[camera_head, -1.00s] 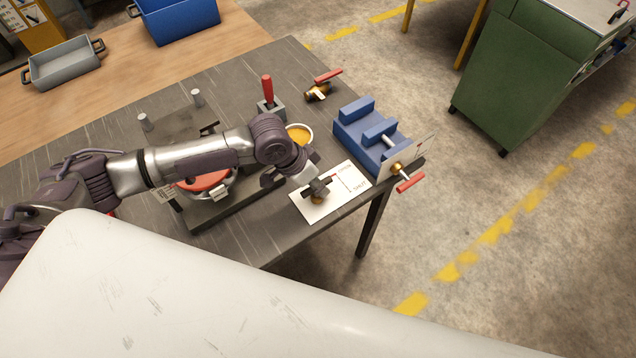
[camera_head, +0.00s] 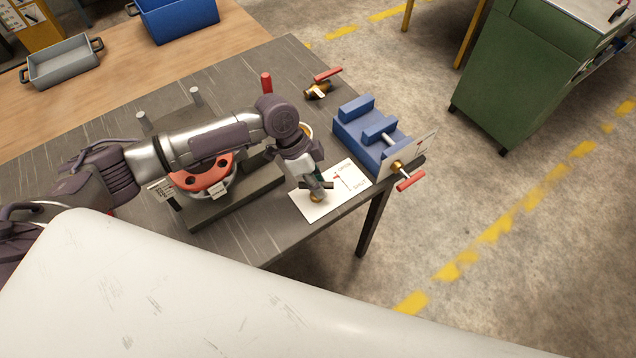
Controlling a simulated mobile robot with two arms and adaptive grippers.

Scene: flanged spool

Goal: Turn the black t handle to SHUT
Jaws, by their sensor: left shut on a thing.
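The white card (camera_head: 345,200) lies on the dark table near its front right edge, with OPEN printed toward the back and SHUT toward the front. A brass valve body (camera_head: 316,198) stands on the card's left part. The black T handle on top of it is mostly hidden by my gripper; a short dark end (camera_head: 329,185) shows beside the fingers. My left gripper (camera_head: 319,187) points down over the valve and is shut on the handle. Which mark the handle points to cannot be told. My right gripper is out of view.
A blue vise (camera_head: 358,133) with a red-handled valve (camera_head: 409,181) stands right of the card. Another red-handled brass valve (camera_head: 318,90) lies behind. A red round fixture (camera_head: 205,178) sits left under my arm. The card's right part is clear.

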